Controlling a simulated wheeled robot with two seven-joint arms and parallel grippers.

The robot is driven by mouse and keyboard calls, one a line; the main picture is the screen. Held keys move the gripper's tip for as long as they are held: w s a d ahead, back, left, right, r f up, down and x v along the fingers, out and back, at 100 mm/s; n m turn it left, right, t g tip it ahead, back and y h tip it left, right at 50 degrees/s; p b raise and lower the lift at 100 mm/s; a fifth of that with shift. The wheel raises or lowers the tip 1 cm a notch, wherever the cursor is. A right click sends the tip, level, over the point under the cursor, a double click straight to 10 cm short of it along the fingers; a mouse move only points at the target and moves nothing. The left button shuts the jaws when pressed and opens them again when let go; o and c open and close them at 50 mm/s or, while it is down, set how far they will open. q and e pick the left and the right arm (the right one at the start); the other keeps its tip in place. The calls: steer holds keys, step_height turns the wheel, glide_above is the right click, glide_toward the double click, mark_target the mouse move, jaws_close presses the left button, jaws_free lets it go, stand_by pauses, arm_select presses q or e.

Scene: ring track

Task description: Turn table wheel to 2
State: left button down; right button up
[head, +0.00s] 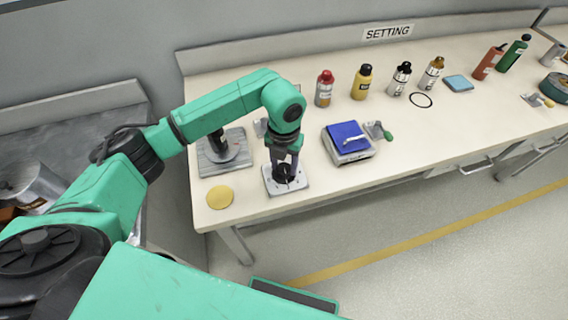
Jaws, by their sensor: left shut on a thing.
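The table wheel (303,183) is a small pale square plate with a dark knob in its middle, near the front edge of the table at the left. My left gripper (285,172) points down over it and is shut on the dark knob. The fingers hide most of the knob, and I cannot read any numbers or a pointer on the plate. My right gripper is not in view.
The white table (420,130) carries a grey stand (215,168), a yellow disc (220,197) and a blue-topped box (347,140) around the plate. Several bottles (361,82) stand at the back. A SETTING sign (388,33) is on the wall.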

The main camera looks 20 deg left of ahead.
mark_target(284, 167)
arm_select(q)
steer(key=shift+w+r, duration=0.15)
steer(key=shift+r, duration=0.05)
steer(key=shift+c, duration=1.4)
jaws_free()
steer(key=shift+f, duration=0.1)
step_height(284, 167, up, 15)
steer(key=b, duration=0.1)
steer(key=shift+f+b, duration=0.2)
steer(key=shift+b, duration=0.2)
